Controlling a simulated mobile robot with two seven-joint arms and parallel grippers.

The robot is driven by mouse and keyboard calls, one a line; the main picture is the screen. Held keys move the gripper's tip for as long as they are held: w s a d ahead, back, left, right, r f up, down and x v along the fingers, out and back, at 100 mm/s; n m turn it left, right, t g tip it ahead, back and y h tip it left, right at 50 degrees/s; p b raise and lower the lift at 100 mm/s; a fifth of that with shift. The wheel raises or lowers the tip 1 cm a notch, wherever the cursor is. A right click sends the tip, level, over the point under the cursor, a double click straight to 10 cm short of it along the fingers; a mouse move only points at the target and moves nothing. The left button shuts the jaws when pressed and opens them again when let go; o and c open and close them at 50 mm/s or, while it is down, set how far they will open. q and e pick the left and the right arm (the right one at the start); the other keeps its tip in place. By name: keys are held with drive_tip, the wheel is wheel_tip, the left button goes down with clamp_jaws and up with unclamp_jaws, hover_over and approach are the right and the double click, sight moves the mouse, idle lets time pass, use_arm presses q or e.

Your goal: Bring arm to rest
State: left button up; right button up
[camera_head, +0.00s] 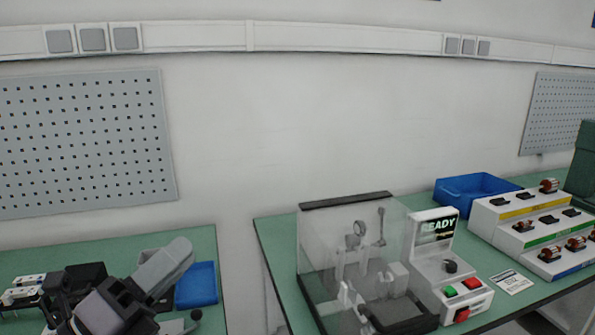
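My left arm shows at the bottom left, over the left green table (120,247). Its grey link slants down to dark wrist parts. My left gripper (58,302) is dark and partly cut off by the bottom edge. Its fingertips are not clear, so I cannot tell whether it is open or shut. I see nothing held in it. My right gripper is not in view.
A blue tray (197,284) lies beside my arm. A gap separates this table from the right green table (277,233), which bears a clear-walled test station (333,238), its READY panel (437,230), a blue bin (462,190) and a stepped rack (508,213) of parts.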

use_arm(q)
drive_tip(key=s+a+f+n+g+y, duration=0.1)
drive_tip(key=a+f+n+y, duration=0.4)
drive_tip(key=f+n+y, duration=0.5)
drive_tip(key=a+f+n+y, duration=0.5)
drive_tip(key=n+y, duration=0.1)
drive_tip(key=n, duration=0.7)
drive_tip(key=s+d+f+n+g+h, duration=0.25)
drive_tip(key=s+f+n+g, duration=0.75)
drive_tip(key=s+f, duration=0.8)
drive_tip(key=w+d+f+m+t+b, duration=0.1)
drive_tip(key=w+f+t, duration=0.1)
drive_tip(key=f, duration=0.3)
drive_tip(key=w+d+f+m+t+h+b, duration=0.1)
drive_tip(key=w+d+f+t+b, duration=0.1)
drive_tip(key=f, duration=0.4)
drive_tip(key=shift+w+f, duration=0.15)
drive_tip(key=shift+w, duration=0.25)
